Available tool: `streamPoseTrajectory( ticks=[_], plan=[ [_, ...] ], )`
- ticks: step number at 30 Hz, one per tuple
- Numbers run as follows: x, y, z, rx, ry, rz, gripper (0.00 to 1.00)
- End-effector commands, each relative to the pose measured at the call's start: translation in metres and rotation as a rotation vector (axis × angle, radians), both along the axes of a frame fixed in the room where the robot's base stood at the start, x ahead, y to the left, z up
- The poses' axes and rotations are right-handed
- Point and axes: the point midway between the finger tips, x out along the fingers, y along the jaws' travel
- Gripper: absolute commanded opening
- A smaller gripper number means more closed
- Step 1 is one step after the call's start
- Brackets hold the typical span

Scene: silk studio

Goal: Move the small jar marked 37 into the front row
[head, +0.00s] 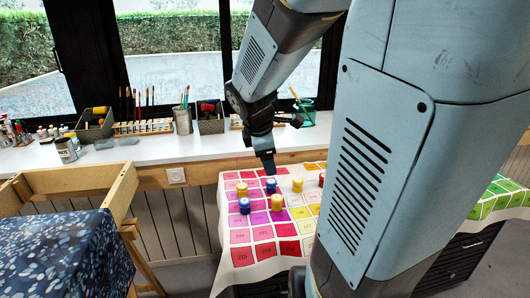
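Several small jars stand on a cloth with numbered colour squares (240,254). I see a yellow jar (242,189), a blue jar (271,186), another blue jar (244,205), a yellow jar (277,202), a yellow jar (297,184) and a partly hidden red one (322,180). The numbers on the jars are too small to read, so I cannot tell which is 37. My gripper (267,168) points down just above the far blue jar. Its fingers overlap in this view, and I cannot tell whether they are open or touching the jar.
A white counter (200,146) behind holds a brush pot (182,121), grey bins (94,126), a tin (66,150) and a green cup (305,113). A wooden frame (75,181) and dark speckled cloth (65,255) stand at left. My arm hides the cloth's right part.

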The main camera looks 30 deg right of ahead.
Motion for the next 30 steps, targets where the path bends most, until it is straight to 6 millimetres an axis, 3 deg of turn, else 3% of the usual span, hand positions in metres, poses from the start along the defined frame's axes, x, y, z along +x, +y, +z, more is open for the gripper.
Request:
streamPoseTrajectory(
  ticks=[3,9,16,21,30],
  plan=[
    [-0.023,0.020,0.025,0.090,-0.127,-0.208,0.77],
    [-0.065,0.047,0.057,0.316,-0.306,-0.561,0.77],
    [-0.107,0.069,0.079,0.598,-0.398,-0.889,0.77],
    [-0.123,0.072,0.085,0.708,-0.403,-1.011,0.77],
    [-0.125,0.073,0.085,0.727,-0.402,-1.037,0.77]
  ],
)
